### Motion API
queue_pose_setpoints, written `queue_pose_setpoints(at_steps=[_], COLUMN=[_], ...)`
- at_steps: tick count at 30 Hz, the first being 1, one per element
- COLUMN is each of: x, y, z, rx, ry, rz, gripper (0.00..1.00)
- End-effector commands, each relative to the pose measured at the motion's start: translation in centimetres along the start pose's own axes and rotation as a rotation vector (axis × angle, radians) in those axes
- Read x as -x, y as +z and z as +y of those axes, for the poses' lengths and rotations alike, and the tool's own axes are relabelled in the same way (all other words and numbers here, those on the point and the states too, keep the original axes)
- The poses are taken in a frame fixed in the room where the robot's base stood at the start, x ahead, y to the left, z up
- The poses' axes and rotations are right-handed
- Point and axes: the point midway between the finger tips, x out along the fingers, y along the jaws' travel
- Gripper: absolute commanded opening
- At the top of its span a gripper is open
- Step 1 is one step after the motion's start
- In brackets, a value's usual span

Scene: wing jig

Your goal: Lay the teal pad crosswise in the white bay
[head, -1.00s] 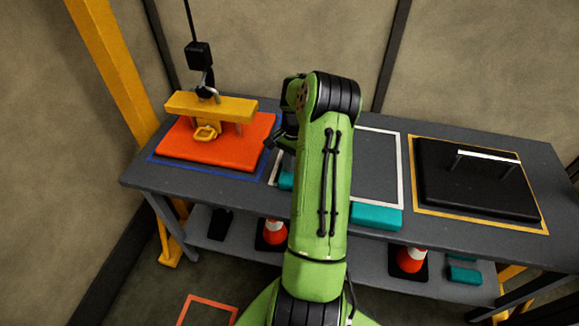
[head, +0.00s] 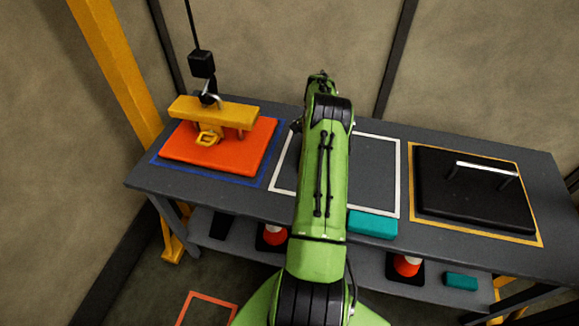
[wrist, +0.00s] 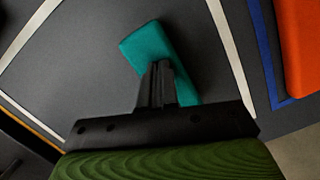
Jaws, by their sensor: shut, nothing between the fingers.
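A teal pad (wrist: 155,55) lies at a slant inside the white bay (wrist: 228,60) in the wrist view. My gripper (wrist: 161,68) is shut and empty in front of it and hides part of it; I cannot tell whether they touch. In the head view my arm hides this pad and my gripper. The white bay (head: 398,180) is partly covered by my arm there. A teal pad (head: 372,225) also shows right of my arm at the table's front edge, by the bay's front right corner; it looks separate from the one in the wrist view.
An orange slab (head: 235,160) with a yellow hoist beam (head: 228,112) above it sits in the blue bay on the left. A black plate with a handle (head: 450,200) fills the yellow bay on the right. Cones (head: 407,265) and a teal block (head: 461,282) are on the lower shelf.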

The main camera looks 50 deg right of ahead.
Motion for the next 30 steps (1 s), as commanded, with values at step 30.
queue_pose_setpoints(at_steps=[30], x=[8.1], y=[-0.4], z=[0.2], rx=[-0.005], ry=[0.003], rz=[0.01], gripper=[0.0])
